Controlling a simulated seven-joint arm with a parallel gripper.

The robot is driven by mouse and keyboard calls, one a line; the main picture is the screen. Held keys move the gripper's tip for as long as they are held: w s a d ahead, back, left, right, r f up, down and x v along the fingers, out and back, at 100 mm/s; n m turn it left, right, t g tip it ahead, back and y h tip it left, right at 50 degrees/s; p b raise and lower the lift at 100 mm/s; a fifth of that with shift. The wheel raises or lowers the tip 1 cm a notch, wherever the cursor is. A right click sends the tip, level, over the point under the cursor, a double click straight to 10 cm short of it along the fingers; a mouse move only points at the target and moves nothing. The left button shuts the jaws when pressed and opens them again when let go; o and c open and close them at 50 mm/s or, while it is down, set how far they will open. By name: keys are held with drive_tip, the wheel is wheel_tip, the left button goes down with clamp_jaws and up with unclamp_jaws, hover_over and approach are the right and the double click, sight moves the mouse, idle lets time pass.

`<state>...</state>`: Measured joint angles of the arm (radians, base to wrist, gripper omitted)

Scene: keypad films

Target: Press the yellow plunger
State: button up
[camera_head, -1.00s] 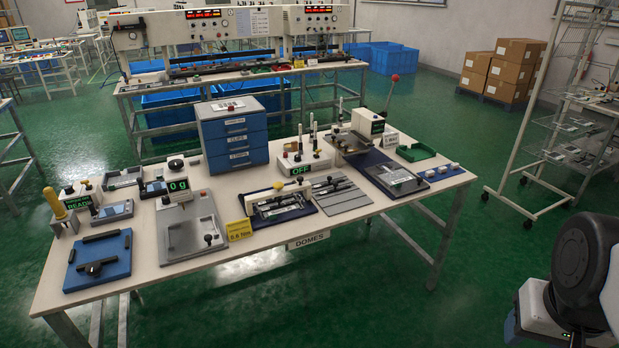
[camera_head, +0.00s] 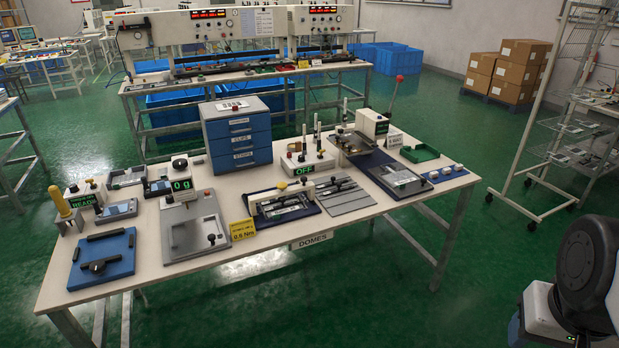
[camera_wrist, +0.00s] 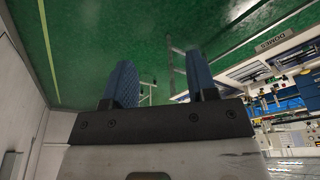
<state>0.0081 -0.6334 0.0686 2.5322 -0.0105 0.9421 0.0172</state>
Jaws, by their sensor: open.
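A small yellow knob (camera_head: 281,186), which looks like the yellow plunger, sits on top of a fixture (camera_head: 290,203) on a dark blue mat near the front middle of the white table. A larger yellow handle (camera_head: 62,203) stands upright in a holder at the table's left end. In the wrist view my gripper (camera_wrist: 162,80) is open, with two blue fingers apart and nothing between them. It points over the green floor, away from the table, whose edge shows sideways at the right. My gripper is outside the head view.
Around the fixture stand a yellow sign (camera_head: 242,229), a scale (camera_head: 193,222), a blue drawer unit (camera_head: 237,145) and a box reading OFF (camera_head: 305,165). A blue plate (camera_head: 101,261) lies at the left front. Floor (camera_head: 400,290) in front is clear. A wire rack (camera_head: 545,150) stands right.

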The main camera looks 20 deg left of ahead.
drive_tip(key=shift+c, duration=0.2)
drive_tip(key=c, duration=0.5)
drive_tip(key=shift+w+a+r, duration=0.2)
drive_tip(key=shift+w+r, duration=0.05)
drive_tip(key=shift+w, duration=0.2)
clamp_jaws()
drive_tip(key=w+a+r+m+g+y, duration=0.1)
drive_tip(key=w+a+r+m, duration=0.1)
drive_tip(key=w+a, duration=0.7)
drive_tip(key=w+a+r+m+y, duration=0.1)
drive_tip(key=w+a+m+y, duration=0.2)
drive_tip(key=w, duration=1)
drive_tip(key=w+a+r+m+g, duration=0.1)
drive_tip(key=w+a+r+m, duration=0.1)
drive_tip(key=w+a, duration=0.75)
drive_tip(key=w+a+f+m+g+y, duration=0.1)
drive_tip(key=w+a+f+m, duration=0.1)
drive_tip(key=w+a+f, duration=0.3)
drive_tip(key=w+a+f+m+g+y, duration=0.1)
drive_tip(key=w+a+f, duration=0.4)
drive_tip(key=w+a, duration=0.5)
drive_tip(key=w+a+f+m+g+y, duration=0.1)
drive_tip(key=w+a+f+m, duration=0.3)
drive_tip(key=w+a, duration=0.4)
drive_tip(key=a+f, duration=0.1)
drive_tip(key=a, duration=0.5)
drive_tip(key=shift+w+f+y, duration=0.15)
drive_tip(key=shift+w+y, duration=0.1)
drive_tip(key=shift+y, duration=0.05)
drive_tip(key=shift+a, duration=0.1)
